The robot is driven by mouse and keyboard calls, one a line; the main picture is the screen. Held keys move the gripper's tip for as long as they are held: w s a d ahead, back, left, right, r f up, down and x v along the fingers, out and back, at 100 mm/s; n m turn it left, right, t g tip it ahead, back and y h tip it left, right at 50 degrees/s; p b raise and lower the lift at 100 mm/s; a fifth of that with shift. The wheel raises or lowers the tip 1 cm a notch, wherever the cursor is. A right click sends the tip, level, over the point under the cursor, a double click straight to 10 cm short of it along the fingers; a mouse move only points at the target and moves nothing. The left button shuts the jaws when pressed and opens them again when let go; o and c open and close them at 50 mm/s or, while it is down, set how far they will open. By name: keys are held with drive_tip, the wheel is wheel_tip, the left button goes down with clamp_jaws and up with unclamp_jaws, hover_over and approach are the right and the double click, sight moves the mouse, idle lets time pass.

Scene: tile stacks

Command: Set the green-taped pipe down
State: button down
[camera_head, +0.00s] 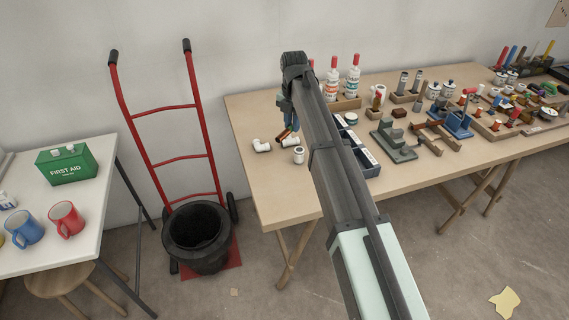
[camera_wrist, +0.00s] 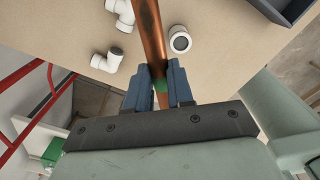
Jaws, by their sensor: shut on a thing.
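The green-taped pipe is a copper pipe (camera_wrist: 151,35) with a band of green tape low between my fingers. My gripper (camera_wrist: 159,88) is shut on it at the tape, with a blue finger on each side. In the head view, my gripper (camera_head: 285,103) is over the left part of the wooden table, and the pipe's copper end (camera_head: 284,134) shows below it. The pipe's far end runs out of the top of the wrist view. I cannot tell whether it touches the table.
White fittings lie close to the pipe: an elbow (camera_head: 261,145) on the left and a short round one (camera_head: 299,156) on the right. A dark-blue bin (camera_head: 369,168) stands further right, partly behind my arm. A red hand truck (camera_head: 181,157) stands left of the table (camera_head: 262,190).

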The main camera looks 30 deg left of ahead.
sight(281, 141)
drive_tip(key=shift+n, duration=0.4)
drive_tip(key=s, duration=0.8)
drive_tip(key=shift+f, duration=0.35)
drive_tip(key=s+d+f, duration=0.2)
drive_tip(key=s+d, duration=0.4)
drive_tip(key=s, duration=0.1)
drive_tip(key=shift+n, duration=0.4)
drive_tip(key=shift+a+f, duration=0.2)
drive_tip(key=shift+f, duration=4.55)
drive_tip(key=shift+f, duration=0.15)
drive_tip(key=c, duration=1)
unclamp_jaws()
wheel_tip(281, 141, up, 12)
drive_tip(key=shift+r, duration=0.15)
